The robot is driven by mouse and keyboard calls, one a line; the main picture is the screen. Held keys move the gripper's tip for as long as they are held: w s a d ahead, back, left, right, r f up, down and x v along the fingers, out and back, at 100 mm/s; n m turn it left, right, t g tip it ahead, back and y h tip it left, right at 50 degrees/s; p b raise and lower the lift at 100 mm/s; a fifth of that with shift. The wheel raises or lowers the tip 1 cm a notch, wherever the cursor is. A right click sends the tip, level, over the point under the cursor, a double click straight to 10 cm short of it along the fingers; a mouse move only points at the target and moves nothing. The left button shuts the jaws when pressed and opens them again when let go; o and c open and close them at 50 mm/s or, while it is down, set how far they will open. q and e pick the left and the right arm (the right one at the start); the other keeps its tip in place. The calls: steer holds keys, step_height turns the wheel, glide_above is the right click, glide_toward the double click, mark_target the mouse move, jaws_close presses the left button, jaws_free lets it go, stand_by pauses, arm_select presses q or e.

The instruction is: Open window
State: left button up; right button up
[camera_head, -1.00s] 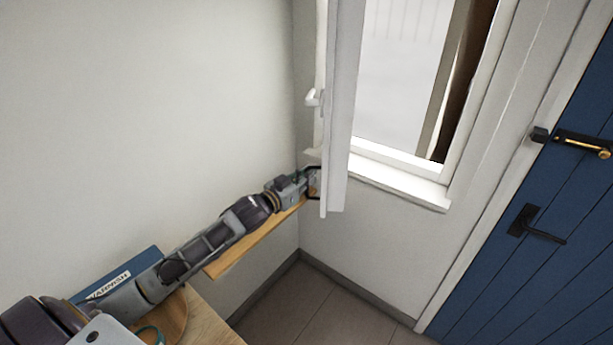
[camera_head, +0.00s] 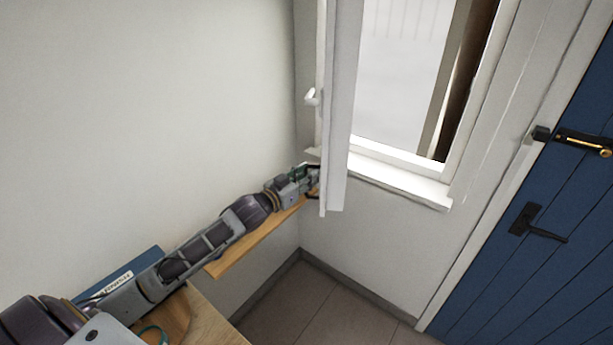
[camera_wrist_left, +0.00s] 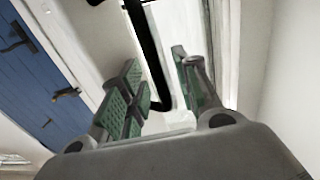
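The window sash (camera_head: 341,110) stands swung inward, seen nearly edge-on, with the window opening (camera_head: 400,80) clear to its right. My right gripper is not in view.
A blue door (camera_head: 545,225) with black handles is at the right. A wooden ledge (camera_head: 245,247) runs along the left wall under my left arm. A blue book-like object (camera_head: 120,275) lies at lower left. The floor (camera_head: 320,305) below the window is clear.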

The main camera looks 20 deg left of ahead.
arm_select(q)
steer(key=shift+s, duration=0.1)
steer(key=shift+s, duration=0.1)
steer(key=v, duration=1.1)
steer(key=shift+s, duration=0.25)
stand_by(1.0)
steer(key=shift+a, duration=0.15)
stand_by(0.6)
